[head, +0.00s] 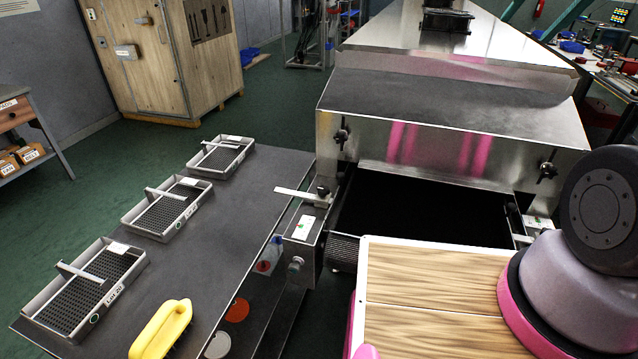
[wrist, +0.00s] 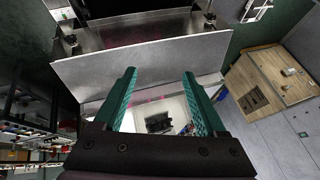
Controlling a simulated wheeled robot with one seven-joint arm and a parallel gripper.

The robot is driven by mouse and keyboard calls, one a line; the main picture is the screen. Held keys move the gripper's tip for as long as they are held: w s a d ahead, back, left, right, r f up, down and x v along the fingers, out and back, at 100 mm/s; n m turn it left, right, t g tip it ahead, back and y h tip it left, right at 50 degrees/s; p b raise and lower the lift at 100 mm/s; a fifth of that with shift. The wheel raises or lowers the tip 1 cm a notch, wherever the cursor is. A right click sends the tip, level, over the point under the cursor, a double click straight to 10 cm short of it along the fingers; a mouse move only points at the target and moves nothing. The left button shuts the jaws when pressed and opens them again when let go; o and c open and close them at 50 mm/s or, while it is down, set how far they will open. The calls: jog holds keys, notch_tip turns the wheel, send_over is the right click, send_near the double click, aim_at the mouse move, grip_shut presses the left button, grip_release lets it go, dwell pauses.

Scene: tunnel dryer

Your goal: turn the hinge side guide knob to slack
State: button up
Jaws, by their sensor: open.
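The tunnel dryer's hood (head: 440,135) stands over a dark belt (head: 430,210). A black knob (head: 342,136) sits on the left of the hood front and another (head: 547,171) on the right. A smaller dark knob (head: 323,192) sits by a pale guide bar (head: 295,194) left of the belt. I cannot tell which knob is the hinge side guide knob. My gripper (wrist: 159,73) is open and empty in the wrist view, in front of the hood (wrist: 200,68), clear of any knob. The head view does not show it.
A dark side table (head: 215,225) holds three mesh trays (head: 168,207) and a yellow-handled brush (head: 162,328). A wood-topped surface (head: 430,300) is in front of the belt, near my arm. A wooden cabinet (head: 165,55) stands back left. Green floor is open between cabinet and table.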

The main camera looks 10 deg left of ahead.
jog(key=w+a+f+n+g, duration=0.2)
jog(key=w+a+f+n, duration=0.15)
jog(key=w+a, duration=0.45)
jog(key=n+g+h, duration=0.2)
jog(key=n+g, duration=0.2)
jog(key=n, duration=0.3)
send_over(323, 188)
notch_tip(323, 188, down, 31)
notch_tip(323, 188, down, 11)
jog(key=shift+s+r, duration=0.1)
jog(key=shift+s, duration=0.05)
grip_shut()
